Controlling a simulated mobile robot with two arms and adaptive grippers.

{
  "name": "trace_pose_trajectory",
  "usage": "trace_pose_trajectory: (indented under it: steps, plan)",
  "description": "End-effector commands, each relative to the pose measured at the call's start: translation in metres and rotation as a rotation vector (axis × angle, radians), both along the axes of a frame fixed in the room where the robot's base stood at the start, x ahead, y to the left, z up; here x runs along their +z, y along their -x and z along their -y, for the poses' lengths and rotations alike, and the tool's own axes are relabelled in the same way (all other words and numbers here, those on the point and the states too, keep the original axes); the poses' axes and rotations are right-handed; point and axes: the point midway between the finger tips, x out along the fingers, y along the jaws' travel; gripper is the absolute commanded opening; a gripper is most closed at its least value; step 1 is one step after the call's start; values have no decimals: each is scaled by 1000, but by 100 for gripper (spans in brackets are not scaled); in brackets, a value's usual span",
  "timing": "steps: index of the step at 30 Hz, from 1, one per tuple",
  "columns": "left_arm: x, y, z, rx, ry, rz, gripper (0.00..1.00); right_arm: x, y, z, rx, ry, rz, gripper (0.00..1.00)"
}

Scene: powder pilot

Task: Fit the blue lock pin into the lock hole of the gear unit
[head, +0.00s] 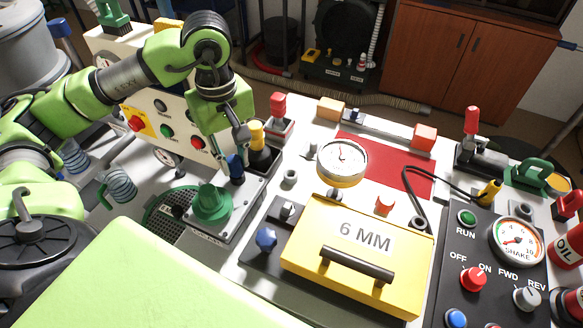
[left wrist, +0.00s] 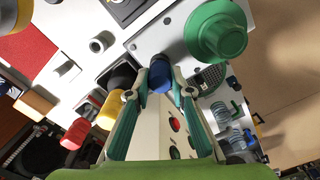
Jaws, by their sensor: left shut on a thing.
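The blue lock pin (head: 236,170) is held upright between the fingertips of my left gripper (head: 240,138). In the left wrist view the blue lock pin (left wrist: 159,74) sits between the two fingers (left wrist: 160,93), which are shut on it. The pin is over the grey top plate of the gear unit (head: 246,202), behind its green knob (head: 212,204). The green knob also shows in the left wrist view (left wrist: 217,33). The lock hole is hidden, and I cannot tell whether the pin's lower end is in it. My right gripper is not in view.
A yellow-topped black plunger (head: 258,140) stands close behind the pin, with a red-topped one (head: 279,108) farther back. A white control panel (head: 165,115) is to the left. The yellow 6 MM box (head: 325,270) and a gauge (head: 342,160) are to the right.

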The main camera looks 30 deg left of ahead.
Motion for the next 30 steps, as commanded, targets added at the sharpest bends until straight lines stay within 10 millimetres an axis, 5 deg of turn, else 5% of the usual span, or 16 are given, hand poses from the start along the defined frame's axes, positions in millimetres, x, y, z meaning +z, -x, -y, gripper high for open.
trace_pose_trajectory:
  steps: [12,13,15,30]
  plan:
    - [-9,0,0,0,0,-1,0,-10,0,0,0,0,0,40]
    - [-8,0,0,0,1,0,29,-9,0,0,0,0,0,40]
    - [-8,0,0,0,0,-1,41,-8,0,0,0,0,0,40]
    - [-8,0,0,0,0,-1,31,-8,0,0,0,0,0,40]
